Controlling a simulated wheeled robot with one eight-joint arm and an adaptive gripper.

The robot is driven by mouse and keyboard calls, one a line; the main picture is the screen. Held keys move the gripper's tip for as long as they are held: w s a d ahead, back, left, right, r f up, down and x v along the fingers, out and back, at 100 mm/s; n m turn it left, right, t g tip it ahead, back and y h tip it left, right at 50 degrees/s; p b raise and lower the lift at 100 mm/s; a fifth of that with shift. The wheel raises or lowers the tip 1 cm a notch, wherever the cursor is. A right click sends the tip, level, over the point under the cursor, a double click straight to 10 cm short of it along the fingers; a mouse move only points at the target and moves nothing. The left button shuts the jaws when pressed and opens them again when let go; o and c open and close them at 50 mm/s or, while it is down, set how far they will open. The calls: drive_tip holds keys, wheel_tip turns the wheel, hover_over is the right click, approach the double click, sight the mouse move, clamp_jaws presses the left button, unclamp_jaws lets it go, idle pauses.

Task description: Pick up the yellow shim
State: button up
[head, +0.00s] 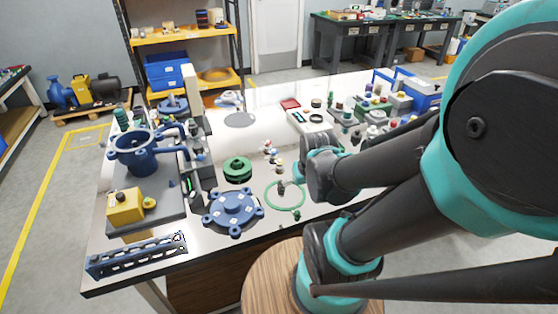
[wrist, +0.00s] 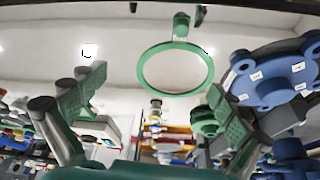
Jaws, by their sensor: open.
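I cannot single out the yellow shim with certainty. A small yellowish piece (head: 280,167) stands among tiny fittings on the white table, just behind the green ring (head: 285,195); it is too small to identify. In the wrist view, the green ring (wrist: 175,70) lies beyond my gripper (wrist: 150,105), whose two fingers are wide apart with nothing held between them. A small stacked part (wrist: 155,112) with a dark and yellowish look shows between the fingers. In the head view my fingers are not clearly seen.
A blue bolted cover (head: 233,211) and a green disc (head: 237,169) lie left of the ring. A blue pump housing (head: 135,152) and a yellow block (head: 125,206) stand on a grey plate. A slotted blue rail (head: 135,257) lies at the front left edge. Several small parts crowd the back right.

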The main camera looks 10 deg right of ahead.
idle(0.3)
drive_tip(key=shift+c, duration=1)
drive_tip(key=w+r, duration=0.2)
drive_tip(key=w, duration=0.1)
drive_tip(key=w+r+n+g, duration=0.1)
drive_tip(key=w+r, duration=0.1)
drive_tip(key=w, duration=0.1)
drive_tip(key=w+r+n, duration=0.1)
drive_tip(key=w+r, duration=0.1)
drive_tip(key=w, duration=0.1)
drive_tip(key=shift+w+a+g, duration=0.1)
drive_tip(key=shift+a+g, duration=0.2)
drive_tip(key=shift+a, duration=0.1)
drive_tip(key=c, duration=0.9)
drive_tip(key=shift+o, duration=0.2)
wheel_tip(320, 180, up, 8)
drive_tip(key=n+g, duration=0.3)
drive_tip(key=n, duration=0.2)
hover_over(280, 160)
wheel_tip(280, 160, down, 18)
drive_tip(key=shift+w+r, duration=0.15)
drive_tip(key=shift+r, duration=0.1)
drive_tip(key=shift+f, duration=0.25)
drive_tip(key=c, duration=0.8)
